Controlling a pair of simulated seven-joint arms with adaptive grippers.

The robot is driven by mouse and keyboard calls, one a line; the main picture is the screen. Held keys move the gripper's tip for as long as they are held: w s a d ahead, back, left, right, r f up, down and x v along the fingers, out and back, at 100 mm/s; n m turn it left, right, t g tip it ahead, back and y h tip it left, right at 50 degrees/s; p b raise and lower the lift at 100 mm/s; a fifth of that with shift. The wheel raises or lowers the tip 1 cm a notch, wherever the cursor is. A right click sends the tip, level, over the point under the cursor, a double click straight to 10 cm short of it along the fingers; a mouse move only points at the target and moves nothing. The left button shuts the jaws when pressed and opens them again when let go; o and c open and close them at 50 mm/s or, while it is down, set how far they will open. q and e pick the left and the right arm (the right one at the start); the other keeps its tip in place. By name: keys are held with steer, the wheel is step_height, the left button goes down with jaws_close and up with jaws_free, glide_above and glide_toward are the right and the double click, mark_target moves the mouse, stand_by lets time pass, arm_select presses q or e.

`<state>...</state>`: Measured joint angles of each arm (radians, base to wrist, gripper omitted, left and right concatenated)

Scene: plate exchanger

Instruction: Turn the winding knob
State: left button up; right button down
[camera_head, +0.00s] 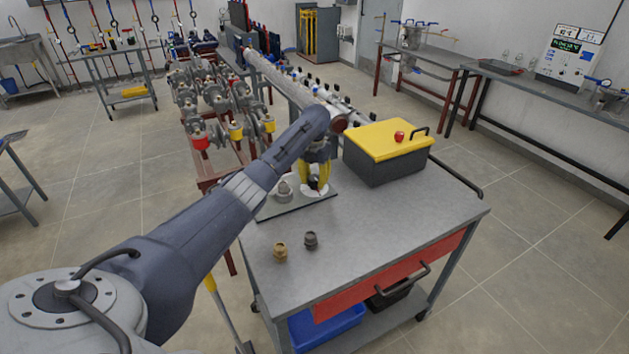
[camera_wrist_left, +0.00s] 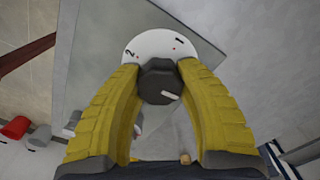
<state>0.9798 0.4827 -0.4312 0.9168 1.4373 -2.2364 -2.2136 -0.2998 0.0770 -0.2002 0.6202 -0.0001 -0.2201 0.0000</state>
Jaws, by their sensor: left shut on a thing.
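The winding knob (camera_wrist_left: 160,88) is dark and faceted, with a white pointer mark toward the lower right in the left wrist view. It sits on a round white dial (camera_wrist_left: 157,44) with the marks 1 and 2 and a small red dot. My left gripper (camera_wrist_left: 161,72) has yellow ridged fingers, shut on the knob from both sides. In the head view my left gripper (camera_head: 318,178) points down at the white dial (camera_head: 310,193) on a flat panel (camera_head: 270,212) on the cart. There the fingers mostly hide the knob. My right gripper is in neither view.
A dark toolbox with a yellow lid (camera_head: 375,141) stands right of the gripper on the grey cart top (camera_head: 380,235). A grey fitting (camera_head: 284,191) sits left of the dial. A brass fitting (camera_head: 280,252) and a dark fitting (camera_head: 311,240) stand nearer the front. The cart's right front is clear.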

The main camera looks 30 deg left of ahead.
arm_select(q)
steer(key=n, duration=0.8)
steer(key=shift+n, duration=0.3)
steer(key=n, duration=0.4)
steer(key=shift+a, duration=0.1)
steer(key=n, duration=0.9)
steer(key=shift+s+n, duration=0.1)
steer(key=shift+n, duration=0.2)
steer(key=n, duration=0.8)
steer(key=shift+n, duration=2.3)
steer(key=shift+f, duration=0.1)
